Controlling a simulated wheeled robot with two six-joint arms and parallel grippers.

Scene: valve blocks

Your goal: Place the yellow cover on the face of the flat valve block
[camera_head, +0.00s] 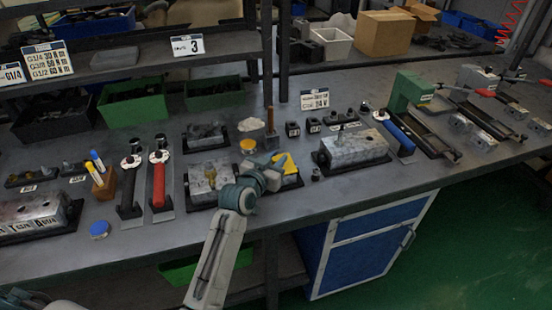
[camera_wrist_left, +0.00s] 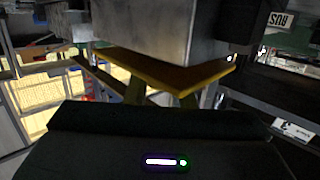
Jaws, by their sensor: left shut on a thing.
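The yellow cover (camera_head: 284,163) is at the tip of my left gripper (camera_head: 271,168) in the head view, beside a grey metal block. In the left wrist view the yellow cover (camera_wrist_left: 165,73) shows as a flat plate between the fingers, close to a large metal block (camera_wrist_left: 150,30); I cannot tell whether they touch. My left gripper is shut on the cover. A metal block with a brass fitting (camera_head: 209,175) stands just left of the gripper, partly hidden by my arm. I cannot tell for sure which block is the flat valve block. My right gripper is not seen.
Another metal block (camera_head: 353,147) sits on a black base to the right. Red-handled (camera_head: 159,180) and black-handled tools stand to the left, near a pen holder (camera_head: 104,184). A yellow-topped round item (camera_head: 248,146) stands behind the gripper. The front right bench strip is clear.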

